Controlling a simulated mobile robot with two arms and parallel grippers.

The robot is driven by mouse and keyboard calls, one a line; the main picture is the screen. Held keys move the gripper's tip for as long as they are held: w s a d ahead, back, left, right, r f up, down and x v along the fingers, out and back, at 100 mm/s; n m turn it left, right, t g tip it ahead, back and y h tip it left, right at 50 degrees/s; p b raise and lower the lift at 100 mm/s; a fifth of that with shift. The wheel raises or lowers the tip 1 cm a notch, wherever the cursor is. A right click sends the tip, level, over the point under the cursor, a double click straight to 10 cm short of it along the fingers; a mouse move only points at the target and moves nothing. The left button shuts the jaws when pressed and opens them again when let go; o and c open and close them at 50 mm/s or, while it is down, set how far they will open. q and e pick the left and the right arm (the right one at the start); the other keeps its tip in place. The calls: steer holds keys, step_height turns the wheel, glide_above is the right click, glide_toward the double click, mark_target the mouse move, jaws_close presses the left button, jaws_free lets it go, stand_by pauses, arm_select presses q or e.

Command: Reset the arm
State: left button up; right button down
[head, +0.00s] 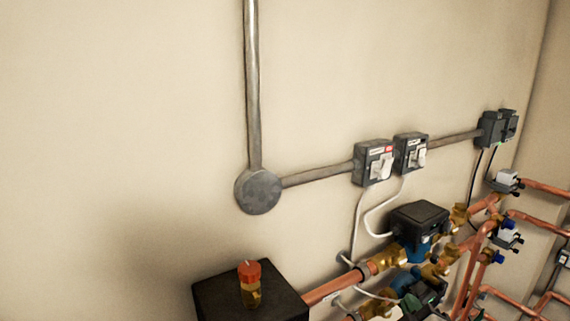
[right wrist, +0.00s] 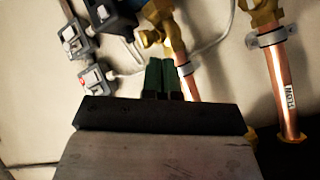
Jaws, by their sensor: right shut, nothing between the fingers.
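My right gripper (right wrist: 162,78) shows in the right wrist view, with two dark green fingers side by side, closed together and empty. Its black mount and grey body fill the bottom of that view. The fingertips appear close to a brass fitting (right wrist: 154,36) and a copper pipe (right wrist: 184,62); I cannot tell whether they touch. I cannot make out either gripper clearly in the head view. My left gripper is not in view.
The head view shows copper pipes (head: 324,288), a dark pump (head: 420,217), two grey switches (head: 372,164) (head: 411,153), and a round junction box (head: 258,191) on the wall. A red-capped brass valve (head: 249,284) stands on a black box (head: 285,301). The upper-left wall is bare.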

steer(key=s+a+f+m+g, duration=0.1)
steer(key=s+f+m+g, duration=0.2)
steer(key=s+f+g, duration=0.45)
steer(key=s+a+f+m+g+y, duration=0.1)
steer(key=s+a+f+m+g, duration=0.2)
steer(key=s, duration=0.7)
steer(key=s+f+m+g, duration=0.2)
steer(key=s+f+g, duration=0.2)
steer(key=s+f, duration=0.4)
step_height(320, 180, down, 26)
steer(key=s+g+b, duration=0.1)
steer(key=s+b, duration=0.1)
steer(key=s+d+f+g+b, duration=0.1)
steer(key=s+d+f, duration=0.2)
steer(key=s+f, duration=1.4)
steer(key=shift+f, duration=0.7)
steer(key=shift+g, duration=0.25)
